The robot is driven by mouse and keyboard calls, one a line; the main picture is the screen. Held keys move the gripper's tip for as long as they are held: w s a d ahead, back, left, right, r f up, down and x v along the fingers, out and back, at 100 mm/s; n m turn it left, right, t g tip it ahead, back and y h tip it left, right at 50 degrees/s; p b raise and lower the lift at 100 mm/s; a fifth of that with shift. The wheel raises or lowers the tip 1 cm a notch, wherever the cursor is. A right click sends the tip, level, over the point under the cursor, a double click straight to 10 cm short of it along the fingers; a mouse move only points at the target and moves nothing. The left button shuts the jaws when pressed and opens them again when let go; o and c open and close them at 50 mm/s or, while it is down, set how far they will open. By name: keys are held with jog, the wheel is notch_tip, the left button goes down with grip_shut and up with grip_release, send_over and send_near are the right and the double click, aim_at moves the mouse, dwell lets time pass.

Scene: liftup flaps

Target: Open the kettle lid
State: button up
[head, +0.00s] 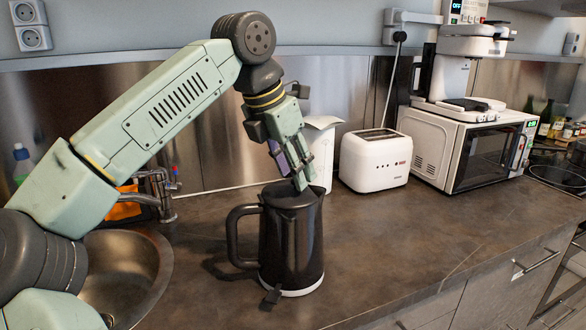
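A black kettle (290,245) stands upright on the dark countertop, with its handle to the left and a pale ring at its base. Its dark lid (285,197) looks closed, though my gripper covers part of the top. My gripper (299,182) points down at the right part of the lid, its fingertips at or just above the surface. I cannot tell whether they touch it. The fingers overlap in this view, so their opening is unclear. Nothing is visibly held.
A white container (322,150) stands close behind the kettle. A white toaster (376,160) and a microwave (465,150) with a coffee machine (465,75) on it stand to the right. A sink (125,275) with a tap (160,192) is at left. The counter (410,240) right of the kettle is clear.

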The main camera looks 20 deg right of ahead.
jog(key=shift+w+d+f, duration=0.1)
jog(key=shift+d+f, duration=0.05)
jog(key=shift+f, duration=0.25)
jog(key=shift+c, duration=0.3)
grip_shut()
dwell(0.4)
